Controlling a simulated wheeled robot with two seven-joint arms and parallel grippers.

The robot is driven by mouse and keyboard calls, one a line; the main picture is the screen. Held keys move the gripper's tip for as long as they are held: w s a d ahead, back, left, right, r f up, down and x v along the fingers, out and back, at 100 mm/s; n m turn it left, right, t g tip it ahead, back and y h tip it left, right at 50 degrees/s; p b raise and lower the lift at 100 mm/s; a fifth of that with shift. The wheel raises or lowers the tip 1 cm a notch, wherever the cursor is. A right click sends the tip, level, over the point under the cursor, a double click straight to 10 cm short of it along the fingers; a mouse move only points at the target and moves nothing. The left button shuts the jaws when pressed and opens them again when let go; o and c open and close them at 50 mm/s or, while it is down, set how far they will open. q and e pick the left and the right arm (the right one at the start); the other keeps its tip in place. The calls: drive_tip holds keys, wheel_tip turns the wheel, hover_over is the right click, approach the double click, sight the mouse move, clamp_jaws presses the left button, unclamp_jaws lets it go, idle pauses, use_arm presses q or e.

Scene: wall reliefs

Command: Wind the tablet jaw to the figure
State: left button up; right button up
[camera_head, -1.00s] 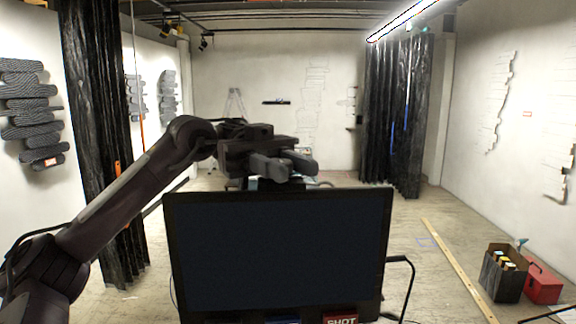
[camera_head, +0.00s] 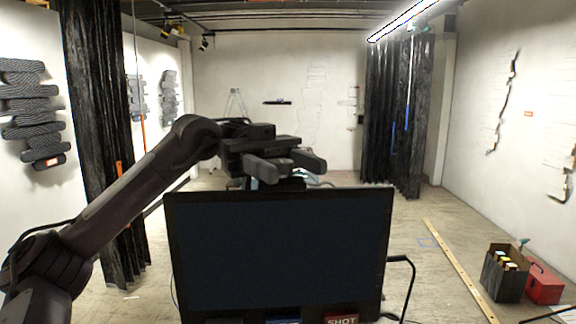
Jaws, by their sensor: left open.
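A large flat panel with a dark, blank screen (camera_head: 280,255), which seems to be the tablet, stands upright in the lower middle. My left gripper (camera_head: 291,169) is just above its top edge, with its two grey fingers apart and nothing seen between them. A dark part shows under the fingers at the panel's top edge. I cannot tell whether it is the jaw or whether the fingers touch it. No figure can be read on the screen. A red label reading SHOT (camera_head: 341,320) shows at the panel's bottom edge. My right gripper is not in view.
A dark box with bottles (camera_head: 503,275) and a red case (camera_head: 543,284) stand on the floor at right. A long wooden strip (camera_head: 458,268) lies left of them. Black curtains (camera_head: 395,120) hang at the back right and at left. Grey reliefs (camera_head: 32,112) are on the left wall.

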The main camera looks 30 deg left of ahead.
use_arm(q)
drive_tip(key=b+v, duration=0.3)
drive_tip(key=v, duration=0.5)
idle(0.4)
